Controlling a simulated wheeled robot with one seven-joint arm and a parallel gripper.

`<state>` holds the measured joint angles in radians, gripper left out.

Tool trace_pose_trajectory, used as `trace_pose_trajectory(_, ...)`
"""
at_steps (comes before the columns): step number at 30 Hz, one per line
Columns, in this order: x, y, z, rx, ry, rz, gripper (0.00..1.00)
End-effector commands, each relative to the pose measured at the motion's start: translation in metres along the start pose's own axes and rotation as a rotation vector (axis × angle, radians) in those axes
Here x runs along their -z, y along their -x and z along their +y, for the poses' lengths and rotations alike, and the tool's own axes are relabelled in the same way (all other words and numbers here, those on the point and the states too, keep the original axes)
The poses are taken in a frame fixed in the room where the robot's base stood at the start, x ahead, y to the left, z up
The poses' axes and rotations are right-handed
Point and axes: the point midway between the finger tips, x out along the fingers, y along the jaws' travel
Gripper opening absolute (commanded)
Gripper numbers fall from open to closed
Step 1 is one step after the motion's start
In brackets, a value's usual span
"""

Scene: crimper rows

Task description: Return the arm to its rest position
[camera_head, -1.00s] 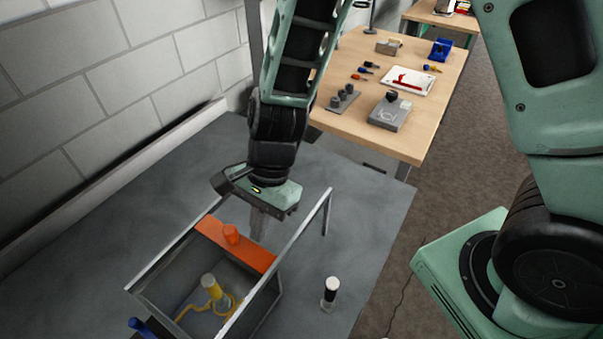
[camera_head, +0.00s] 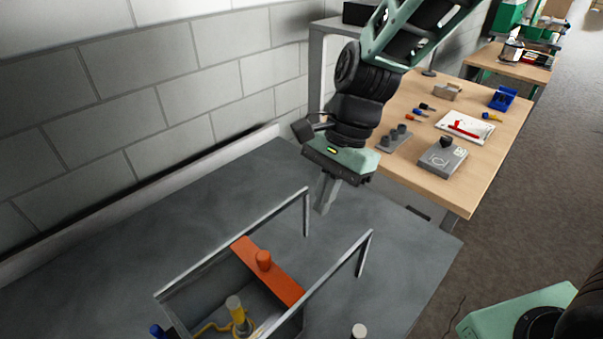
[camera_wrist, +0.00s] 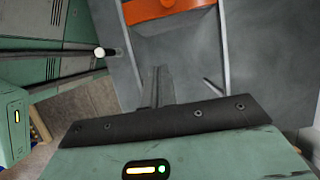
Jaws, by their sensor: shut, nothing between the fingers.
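My gripper (camera_head: 327,195) hangs from my arm over the far part of the grey table, beyond the box with the orange bar. Its fingers are together and nothing is between them. In the wrist view, the shut fingers (camera_wrist: 158,88) point over bare grey table, with the orange bar (camera_wrist: 165,9) at the top edge. My arm reaches in from the top of the head view. No other object touches the gripper.
The grey table (camera_head: 130,230) holds an open box with two metal rails (camera_head: 330,270), a yellow-grey cylinder (camera_head: 237,310) and a white-topped cylinder (camera_head: 359,331). A block wall (camera_head: 160,100) runs behind. A wooden table (camera_head: 440,185) with tools stands beyond.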

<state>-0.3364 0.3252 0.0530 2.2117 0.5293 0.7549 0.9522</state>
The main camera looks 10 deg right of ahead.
Motion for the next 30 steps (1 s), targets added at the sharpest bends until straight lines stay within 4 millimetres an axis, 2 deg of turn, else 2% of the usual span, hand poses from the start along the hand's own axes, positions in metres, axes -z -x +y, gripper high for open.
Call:
trace_pose_trajectory(4,-0.001,0.0,0.001,-0.001,0.01,0.001,0.0)
trace_pose_trajectory(7,-0.011,-0.008,0.015,-0.012,0.184,0.026,0.0)
trace_pose_trajectory(13,-0.038,-0.034,0.073,-0.089,0.89,0.14,0.0)
trace_pose_trajectory(15,-0.042,-0.042,0.093,-0.131,1.133,0.183,0.0)
trace_pose_trajectory(19,-0.044,-0.052,0.119,-0.207,1.472,0.245,0.0)
trace_pose_trajectory(21,-0.043,-0.055,0.127,-0.236,1.577,0.265,0.0)
trace_pose_trajectory(24,-0.043,-0.055,0.132,-0.256,1.646,0.276,0.0)
trace_pose_trajectory(30,-0.044,-0.054,0.132,-0.257,1.651,0.275,0.0)
